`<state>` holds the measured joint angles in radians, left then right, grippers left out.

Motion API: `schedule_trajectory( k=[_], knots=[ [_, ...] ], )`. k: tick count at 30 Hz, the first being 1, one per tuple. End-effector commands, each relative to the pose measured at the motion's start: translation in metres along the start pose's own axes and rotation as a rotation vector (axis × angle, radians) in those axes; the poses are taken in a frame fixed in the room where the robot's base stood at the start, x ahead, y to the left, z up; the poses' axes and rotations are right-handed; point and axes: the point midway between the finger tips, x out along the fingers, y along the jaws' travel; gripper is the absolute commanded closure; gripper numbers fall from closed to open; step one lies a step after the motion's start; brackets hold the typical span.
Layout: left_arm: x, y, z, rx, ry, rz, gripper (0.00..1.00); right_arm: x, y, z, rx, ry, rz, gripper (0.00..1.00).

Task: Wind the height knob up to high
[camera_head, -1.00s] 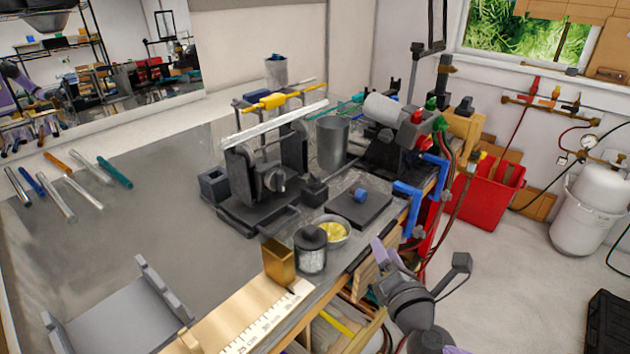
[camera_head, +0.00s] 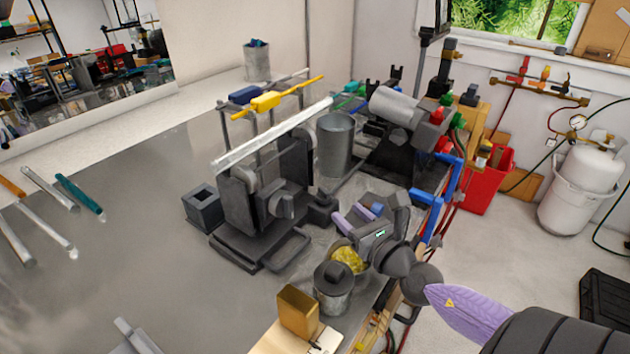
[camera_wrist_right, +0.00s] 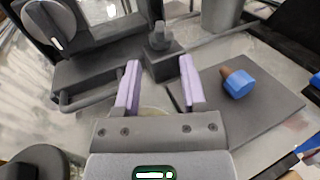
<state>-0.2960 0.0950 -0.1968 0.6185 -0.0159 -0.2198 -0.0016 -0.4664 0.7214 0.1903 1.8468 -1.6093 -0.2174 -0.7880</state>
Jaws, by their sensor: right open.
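My right gripper (camera_head: 358,216) is open and empty, with its purple fingers a little apart. It is over the bench, right of the dark rod stand (camera_head: 243,200). A large grey knob (camera_head: 281,203) with a pale mark is on the stand's front face. In the right wrist view this knob (camera_wrist_right: 48,22) is at the upper left, clear of the fingers (camera_wrist_right: 160,75). A smaller upright grey knob on a block (camera_wrist_right: 158,38) stands just beyond the fingertips, between them in the picture, and nothing touches it. I cannot tell which knob sets the height. My left gripper is out of view.
A glass rod (camera_head: 270,138) lies across the stand. A lidded jar (camera_head: 333,287), a yellow-filled bowl (camera_head: 349,259) and a brass block (camera_head: 298,311) are near the gripper. A dark plate (camera_wrist_right: 250,110) carries a blue piece (camera_wrist_right: 238,84).

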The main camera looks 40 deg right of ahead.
Motion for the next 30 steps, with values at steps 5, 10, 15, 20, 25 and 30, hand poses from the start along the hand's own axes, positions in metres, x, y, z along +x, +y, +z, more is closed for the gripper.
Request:
schedule_trajectory(
  k=[5,10,15,20,25,30],
  knots=[
    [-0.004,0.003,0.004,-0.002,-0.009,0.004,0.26,0.032,-0.001,0.003,0.002,-0.006,-0.002,0.47],
    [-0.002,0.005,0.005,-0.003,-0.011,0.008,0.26,0.064,0.0,0.001,0.002,-0.004,-0.002,0.47],
    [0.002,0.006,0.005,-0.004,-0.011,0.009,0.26,0.085,0.0,0.0,0.003,-0.003,-0.002,0.47],
    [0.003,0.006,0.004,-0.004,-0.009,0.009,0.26,0.093,0.0,0.001,0.002,-0.002,0.0,0.47],
    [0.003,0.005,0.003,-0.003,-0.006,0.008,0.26,0.094,0.0,0.001,0.002,-0.001,0.0,0.47],
    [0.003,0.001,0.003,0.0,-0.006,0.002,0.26,0.094,0.0,0.001,0.002,-0.001,0.0,0.64]
  ],
)
